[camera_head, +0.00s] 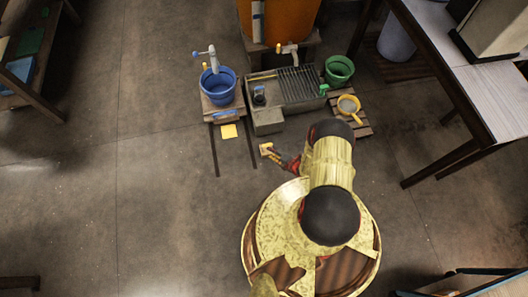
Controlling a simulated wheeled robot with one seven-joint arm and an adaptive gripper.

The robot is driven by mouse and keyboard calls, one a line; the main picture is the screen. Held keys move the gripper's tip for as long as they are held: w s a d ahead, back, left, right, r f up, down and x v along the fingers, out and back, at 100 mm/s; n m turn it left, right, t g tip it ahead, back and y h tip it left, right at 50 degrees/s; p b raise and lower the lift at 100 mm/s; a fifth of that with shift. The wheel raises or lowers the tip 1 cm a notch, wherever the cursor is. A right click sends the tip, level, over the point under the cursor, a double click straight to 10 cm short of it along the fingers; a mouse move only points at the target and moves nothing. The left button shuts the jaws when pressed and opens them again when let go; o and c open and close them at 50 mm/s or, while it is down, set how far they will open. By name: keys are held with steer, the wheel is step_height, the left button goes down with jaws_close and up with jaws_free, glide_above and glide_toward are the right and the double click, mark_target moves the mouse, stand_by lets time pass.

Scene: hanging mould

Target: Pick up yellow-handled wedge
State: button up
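My arm reaches from the round base toward a low grey sink unit. My gripper (272,153) is small in the view, just in front of that unit and low over the floor. A yellow-tan piece shows at its tip; I cannot tell whether it is the wedge's handle or part of the gripper, or whether the fingers are open or shut. I cannot clearly make out a yellow-handled wedge elsewhere. A flat yellow piece (229,131) lies to the left, at the front of the stand with the blue bucket.
The grey sink unit (267,121) has a ribbed rack (297,84). A blue bucket (218,84) stands left, a green bucket (339,70) right. A yellow pot (348,107) sits on a slatted pallet (362,130). An orange barrel (279,18) stands behind. The left floor is clear.

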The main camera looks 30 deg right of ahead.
mark_target(268, 145)
steer(key=w+f+m+b, duration=0.1)
steer(key=w, duration=0.1)
steer(key=w+f+m+b, duration=0.1)
steer(key=w, duration=0.2)
steer(key=w+d+f+m+b, duration=0.1)
steer(key=w, duration=0.1)
steer(key=shift+w+f+m+h, duration=0.25)
steer(key=shift+f+m+h, duration=0.05)
steer(key=shift+m+h, duration=0.1)
steer(key=shift+c, duration=1.3)
jaws_close()
